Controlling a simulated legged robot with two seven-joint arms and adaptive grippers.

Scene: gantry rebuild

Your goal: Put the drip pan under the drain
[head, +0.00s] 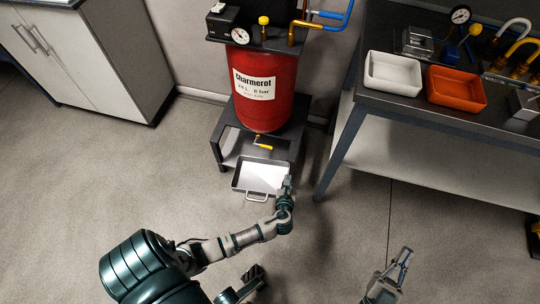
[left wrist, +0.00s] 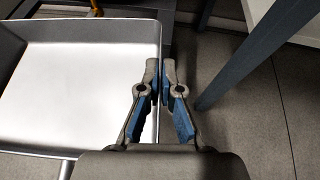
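The drip pan (head: 240,188) is a shallow grey metal tray with a bright inside and a front handle. It is low at the front of the black stand, between its front legs. The drain (head: 259,138), with a yellow handle, hangs under the red tank, just above the pan's far edge in the head view. My left gripper (head: 288,181) is at the pan's right side. In the left wrist view its fingertips (left wrist: 160,72) are close together on either side of the pan's right rim (left wrist: 157,45). My right gripper (head: 404,255) is empty, away from the pan; its finger gap is unclear.
The red tank (head: 268,105) stands on the black stand (head: 217,151). A workbench (head: 345,138) at right bears a white tray (head: 393,88), an orange tray (head: 456,104) and fittings. Its leg is close to my left gripper. A white cabinet (head: 70,48) is at left. The floor in front is clear.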

